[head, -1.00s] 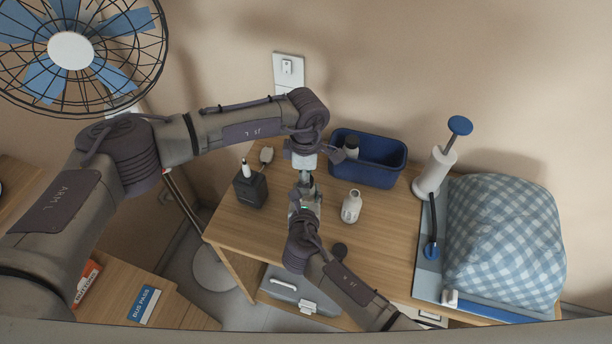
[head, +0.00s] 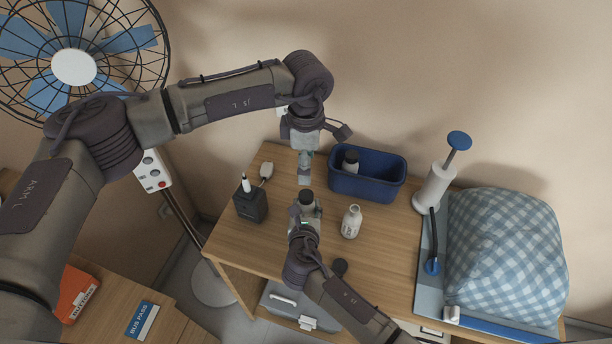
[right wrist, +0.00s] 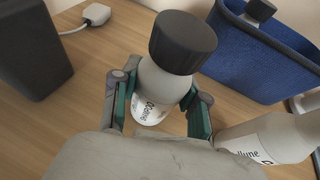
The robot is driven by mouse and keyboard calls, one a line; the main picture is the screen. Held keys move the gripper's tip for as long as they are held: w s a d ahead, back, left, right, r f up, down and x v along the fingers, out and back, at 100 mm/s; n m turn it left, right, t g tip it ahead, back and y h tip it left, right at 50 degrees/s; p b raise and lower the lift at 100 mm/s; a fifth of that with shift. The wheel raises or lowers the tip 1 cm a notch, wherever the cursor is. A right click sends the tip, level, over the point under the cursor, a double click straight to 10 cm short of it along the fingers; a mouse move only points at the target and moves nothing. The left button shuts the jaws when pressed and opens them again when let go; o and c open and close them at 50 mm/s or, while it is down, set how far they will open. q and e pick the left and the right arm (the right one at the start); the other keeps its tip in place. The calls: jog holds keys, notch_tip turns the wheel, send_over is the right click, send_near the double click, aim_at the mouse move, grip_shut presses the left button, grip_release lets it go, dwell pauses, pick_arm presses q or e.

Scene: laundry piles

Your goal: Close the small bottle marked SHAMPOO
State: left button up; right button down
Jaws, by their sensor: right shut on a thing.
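A small white bottle (right wrist: 160,88) stands between the fingers of my right gripper (right wrist: 158,108), which is shut on its body. Its printed label is partly hidden and hard to read. A dark cap (right wrist: 183,42) sits on its top; whether it is screwed tight I cannot tell. In the head view this cap (head: 307,199) shows just beyond my right gripper (head: 304,226). My left gripper (head: 305,172) hangs above and behind the cap, apart from it, pointing down. Its finger opening cannot be made out.
A second white bottle (head: 351,222) without a dark cap stands to the right. A loose dark disc (head: 340,265) lies near the front. A blue bin (head: 368,187) holds a dark-capped bottle (head: 351,161). A black box (head: 251,205) stands left; a pump and checked bundle (head: 505,245) stand right.

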pick_arm(q)
jog(key=shift+r, duration=0.65)
pick_arm(e)
jog(key=c, duration=0.5)
grip_release()
jog(key=v, duration=1.2)
jog(key=shift+d, duration=0.1)
